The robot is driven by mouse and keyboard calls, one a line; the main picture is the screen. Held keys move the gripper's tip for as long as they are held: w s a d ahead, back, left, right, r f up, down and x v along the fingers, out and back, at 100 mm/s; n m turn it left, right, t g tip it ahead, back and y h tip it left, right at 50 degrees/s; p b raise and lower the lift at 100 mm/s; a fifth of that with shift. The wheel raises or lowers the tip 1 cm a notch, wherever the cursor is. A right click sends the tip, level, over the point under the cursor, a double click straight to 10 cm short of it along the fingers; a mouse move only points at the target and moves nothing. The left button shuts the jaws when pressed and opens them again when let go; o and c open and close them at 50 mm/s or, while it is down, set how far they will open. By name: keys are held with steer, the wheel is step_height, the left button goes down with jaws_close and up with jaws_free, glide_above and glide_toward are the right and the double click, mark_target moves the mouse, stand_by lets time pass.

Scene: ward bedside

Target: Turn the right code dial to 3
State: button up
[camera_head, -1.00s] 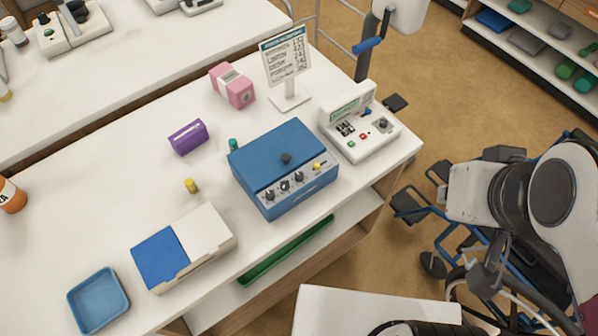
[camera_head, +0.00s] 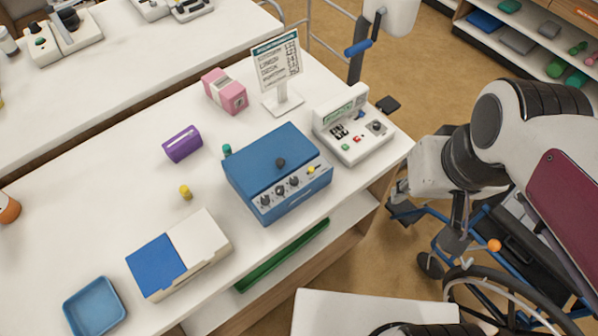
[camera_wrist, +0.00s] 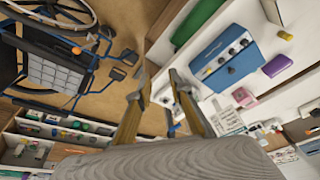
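The box also shows in the wrist view (camera_wrist: 236,72). My gripper (camera_wrist: 159,74) is open and empty in the wrist view, with the box beyond its right finger. In the head view my arm is right of the table, apart from the box, and the fingers cannot be made out.
A white device (camera_head: 352,135) with buttons stands right of the box. A sign (camera_head: 277,65), pink carton (camera_head: 224,92), purple case (camera_head: 183,144) and blue-and-white box (camera_head: 178,255) share the table (camera_head: 95,205). A wheelchair (camera_head: 510,285) stands below my arm.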

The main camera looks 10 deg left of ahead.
steer(key=w+a+f+n+g+y, duration=0.25)
steer(key=w+a+f+n, duration=0.3)
steer(key=a, duration=0.35)
steer(key=n+y, duration=0.1)
steer(key=n, duration=1.1)
glide_toward(295, 180)
steer(key=shift+w+d+r+m+g, duration=0.1)
steer(key=shift+w+m+g, duration=0.15)
steer(key=shift+w+g, duration=0.2)
steer(key=shift+x, duration=3.95)
steer(key=shift+r, duration=0.1)
jaws_close()
